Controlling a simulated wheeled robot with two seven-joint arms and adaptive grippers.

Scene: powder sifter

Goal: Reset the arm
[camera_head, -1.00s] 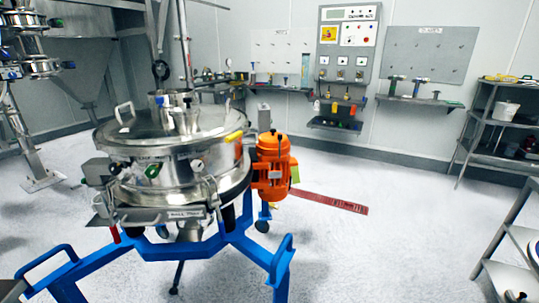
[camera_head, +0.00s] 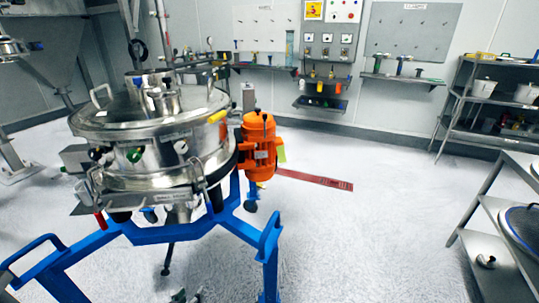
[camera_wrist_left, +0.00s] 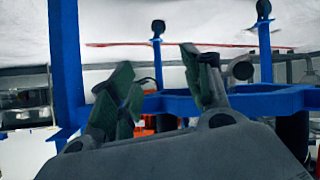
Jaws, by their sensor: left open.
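My left gripper (camera_wrist_left: 160,85) shows in the left wrist view with its green-padded fingers spread apart and nothing between them. In the head view only the tips of my left gripper (camera_head: 186,296) show at the bottom edge, below the sifter's blue frame. The powder sifter (camera_head: 150,135) is a round steel drum with a lid, on a blue frame (camera_head: 180,232). An orange motor (camera_head: 260,148) is fixed at its right side. In the left wrist view, blue frame bars (camera_wrist_left: 250,100) lie beyond the fingers. My right gripper is out of view.
A steel shelf rack (camera_head: 468,100) stands at the back right. A shelf unit (camera_head: 490,215) with a round sieve (camera_head: 525,225) is at the right edge. Tool boards and a control panel (camera_head: 330,45) hang on the back wall.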

